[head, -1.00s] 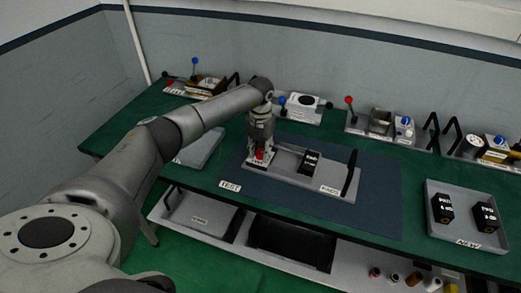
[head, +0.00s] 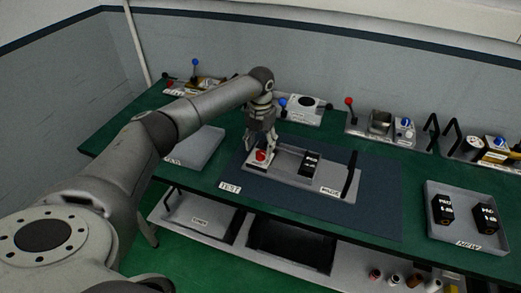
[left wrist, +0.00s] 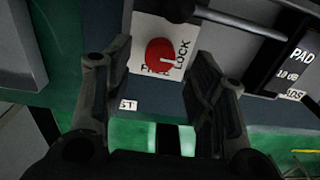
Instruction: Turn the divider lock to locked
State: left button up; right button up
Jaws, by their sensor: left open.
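The divider lock is a round red knob (head: 261,155) on a white plate at the left end of the grey tray (head: 285,174). In the left wrist view the knob (left wrist: 160,55) sits on the plate (left wrist: 143,27) marked FREE and LOCK. A short pale line on the knob points toward the LOCK side. My left gripper (head: 261,146) is above the knob, fingers pointing down. Its fingers are open, one on each side of the knob in the wrist view, with gaps between. My right gripper is not in view.
A NEW tray (head: 466,236) with two black blocks is at right. Devices with red and blue knobs line the bench's back. The blue mat (head: 375,190) is clear at right.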

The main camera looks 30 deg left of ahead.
aim_at(261, 153)
pick_arm(q)
notch_tip(261, 153, up, 9)
jog(key=shift+f, duration=0.2)
dwell(0.5)
